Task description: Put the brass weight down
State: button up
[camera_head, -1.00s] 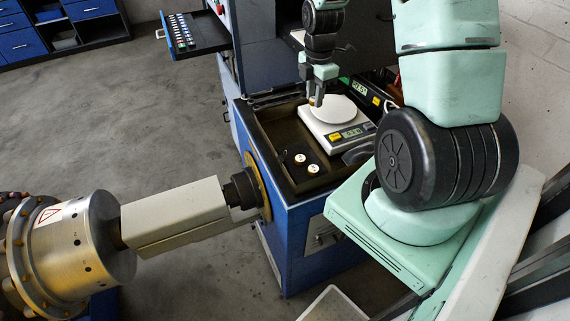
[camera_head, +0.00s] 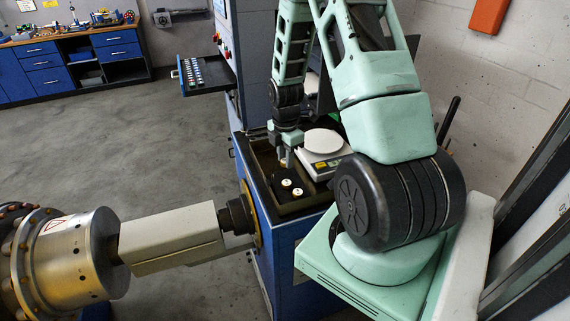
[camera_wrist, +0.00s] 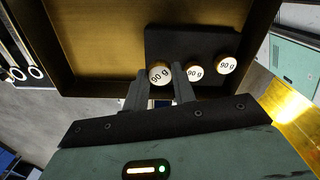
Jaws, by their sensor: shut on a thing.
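In the wrist view, a brass weight (camera_wrist: 159,75) with a white top marked "90 g" sits between the two fingers of my gripper (camera_wrist: 160,80), which is shut on it. It is over the edge of a dark pad (camera_wrist: 190,42). I cannot tell whether it touches the pad. Two more "90 g" weights, a near one (camera_wrist: 195,72) and a far one (camera_wrist: 227,66), stand on the pad to its right. In the head view my gripper (camera_head: 287,161) is above the tray, just behind the two white-topped weights (camera_head: 292,187).
The scale (camera_head: 326,166) with its round white pan (camera_head: 322,141) stands right of my gripper, close by. The tray's raised rim (camera_head: 303,210) surrounds the pad. An open drawer (camera_head: 205,75) juts out behind.

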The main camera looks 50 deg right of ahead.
jog(key=shift+f+p, duration=0.4)
jog(key=shift+f, duration=1.25)
jog(key=shift+f, duration=0.2)
jog(key=o, duration=1)
jog(key=shift+o, duration=0.2)
jog(key=shift+r, duration=0.1)
notch_tip(320, 180, up, 11)
jog(key=b, duration=0.3)
jog(key=shift+r+b, duration=0.15)
jog(key=shift+b, duration=0.2)
jog(key=shift+r, duration=0.5)
